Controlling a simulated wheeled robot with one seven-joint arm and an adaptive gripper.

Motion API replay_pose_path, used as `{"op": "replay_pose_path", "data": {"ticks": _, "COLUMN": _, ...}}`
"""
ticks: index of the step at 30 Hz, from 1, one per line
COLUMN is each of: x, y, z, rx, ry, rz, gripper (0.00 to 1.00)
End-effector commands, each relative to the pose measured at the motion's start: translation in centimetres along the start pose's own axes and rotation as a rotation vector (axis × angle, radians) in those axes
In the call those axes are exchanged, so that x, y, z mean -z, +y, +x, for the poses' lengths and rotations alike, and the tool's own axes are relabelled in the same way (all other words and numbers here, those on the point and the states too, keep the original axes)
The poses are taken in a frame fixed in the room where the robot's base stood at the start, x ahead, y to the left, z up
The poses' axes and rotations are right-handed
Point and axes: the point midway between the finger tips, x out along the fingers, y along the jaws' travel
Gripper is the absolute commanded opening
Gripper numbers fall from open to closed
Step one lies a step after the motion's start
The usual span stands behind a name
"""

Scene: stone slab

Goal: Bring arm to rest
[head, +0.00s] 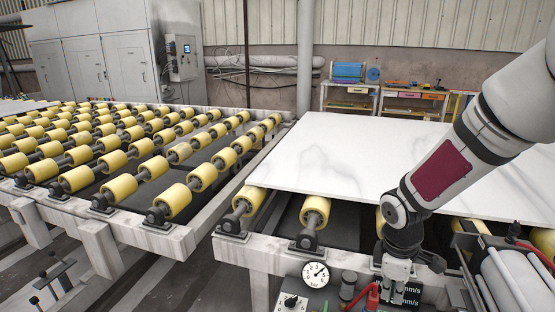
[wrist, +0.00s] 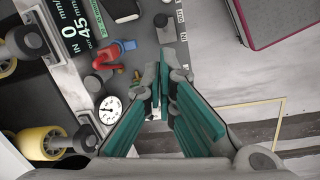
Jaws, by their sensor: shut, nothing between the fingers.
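My arm (head: 445,165) reaches down from the right edge of the head view, bent at a dark joint, with its lower end in front of the stone slab's near edge. In the wrist view my gripper (wrist: 164,80) shows its two teal-padded fingers drawn together at the tips, with nothing held. It is over or beside a grey control panel (wrist: 146,48) with a red lever (wrist: 108,56) and a round gauge (wrist: 111,110). In the head view the fingers are hard to make out against the panel.
The white stone slab (head: 340,150) lies on the roller table right of centre. Yellow rollers (head: 120,186) fill the conveyor at left. The gauge (head: 316,274) and a black speed display (head: 408,294) are at the front. Cabinets (head: 95,55) and workbenches (head: 412,100) stand behind.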

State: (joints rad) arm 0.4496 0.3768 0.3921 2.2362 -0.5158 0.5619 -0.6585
Motion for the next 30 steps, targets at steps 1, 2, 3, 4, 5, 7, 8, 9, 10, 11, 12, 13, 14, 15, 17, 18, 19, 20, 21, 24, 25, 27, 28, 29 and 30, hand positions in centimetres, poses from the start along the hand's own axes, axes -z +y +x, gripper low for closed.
{"op": "replay_pose_path", "data": {"ticks": 1, "x": -0.6, "y": -0.3, "z": -2.3, "rx": -0.029, "ry": -0.014, "rz": 0.046, "gripper": 0.0}}
{"op": "replay_pose_path", "data": {"ticks": 2, "x": -0.9, "y": -0.6, "z": -3.4, "rx": -0.041, "ry": -0.019, "rz": 0.079, "gripper": 0.0}}
{"op": "replay_pose_path", "data": {"ticks": 3, "x": -1.4, "y": -1.0, "z": -4.9, "rx": -0.058, "ry": -0.026, "rz": 0.122, "gripper": 0.0}}
{"op": "replay_pose_path", "data": {"ticks": 4, "x": -1.6, "y": -1.4, "z": -5.9, "rx": -0.069, "ry": -0.029, "rz": 0.153, "gripper": 0.0}}
{"op": "replay_pose_path", "data": {"ticks": 5, "x": -2.0, "y": -1.7, "z": -7.0, "rx": -0.08, "ry": -0.031, "rz": 0.187, "gripper": 0.0}}
{"op": "replay_pose_path", "data": {"ticks": 7, "x": -2.6, "y": -2.7, "z": -9.3, "rx": -0.105, "ry": -0.029, "rz": 0.264, "gripper": 0.0}}
{"op": "replay_pose_path", "data": {"ticks": 8, "x": -2.9, "y": -3.2, "z": -10.3, "rx": -0.115, "ry": -0.027, "rz": 0.296, "gripper": 0.0}}
{"op": "replay_pose_path", "data": {"ticks": 9, "x": -3.2, "y": -3.8, "z": -11.6, "rx": -0.128, "ry": -0.02, "rz": 0.342, "gripper": 0.0}}
{"op": "replay_pose_path", "data": {"ticks": 10, "x": -3.5, "y": -4.3, "z": -12.5, "rx": -0.136, "ry": -0.015, "rz": 0.374, "gripper": 0.0}}
{"op": "replay_pose_path", "data": {"ticks": 11, "x": -3.8, "y": -4.9, "z": -13.4, "rx": -0.143, "ry": -0.007, "rz": 0.408, "gripper": 0.0}}
{"op": "replay_pose_path", "data": {"ticks": 12, "x": -4.1, "y": -5.7, "z": -14.6, "rx": -0.153, "ry": 0.004, "rz": 0.452, "gripper": 0.0}}
{"op": "replay_pose_path", "data": {"ticks": 13, "x": -4.4, "y": -6.2, "z": -15.4, "rx": -0.159, "ry": 0.015, "rz": 0.486, "gripper": 0.0}}
{"op": "replay_pose_path", "data": {"ticks": 14, "x": -4.6, "y": -6.9, "z": -16.2, "rx": -0.164, "ry": 0.026, "rz": 0.517, "gripper": 0.0}}
{"op": "replay_pose_path", "data": {"ticks": 15, "x": -4.9, "y": -7.7, "z": -17.2, "rx": -0.169, "ry": 0.043, "rz": 0.562, "gripper": 0.0}}
{"op": "replay_pose_path", "data": {"ticks": 17, "x": -5.4, "y": -9.1, "z": -18.7, "rx": -0.172, "ry": 0.071, "rz": 0.626, "gripper": 0.0}}
{"op": "replay_pose_path", "data": {"ticks": 18, "x": -5.6, "y": -10.0, "z": -19.6, "rx": -0.174, "ry": 0.094, "rz": 0.667, "gripper": 0.0}}
{"op": "replay_pose_path", "data": {"ticks": 19, "x": -5.9, "y": -10.7, "z": -20.2, "rx": -0.173, "ry": 0.11, "rz": 0.7, "gripper": 0.0}}
{"op": "replay_pose_path", "data": {"ticks": 20, "x": -6.1, "y": -11.4, "z": -20.8, "rx": -0.171, "ry": 0.128, "rz": 0.729, "gripper": 0.0}}
{"op": "replay_pose_path", "data": {"ticks": 21, "x": -6.3, "y": -12.4, "z": -21.6, "rx": -0.165, "ry": 0.153, "rz": 0.769, "gripper": 0.0}}
{"op": "replay_pose_path", "data": {"ticks": 24, "x": -6.9, "y": -14.8, "z": -23.2, "rx": -0.143, "ry": 0.22, "rz": 0.862, "gripper": 0.0}}
{"op": "replay_pose_path", "data": {"ticks": 25, "x": -7.0, "y": -15.5, "z": -23.6, "rx": -0.135, "ry": 0.239, "rz": 0.886, "gripper": 0.0}}
{"op": "replay_pose_path", "data": {"ticks": 27, "x": -7.3, "y": -16.9, "z": -24.2, "rx": -0.113, "ry": 0.279, "rz": 0.935, "gripper": 0.0}}
{"op": "replay_pose_path", "data": {"ticks": 28, "x": -7.4, "y": -17.4, "z": -24.5, "rx": -0.104, "ry": 0.294, "rz": 0.951, "gripper": 0.0}}
{"op": "replay_pose_path", "data": {"ticks": 29, "x": -7.5, "y": -17.9, "z": -24.7, "rx": -0.094, "ry": 0.307, "rz": 0.968, "gripper": 0.0}}
{"op": "replay_pose_path", "data": {"ticks": 30, "x": -7.6, "y": -18.4, "z": -24.9, "rx": -0.083, "ry": 0.322, "rz": 0.985, "gripper": 0.0}}
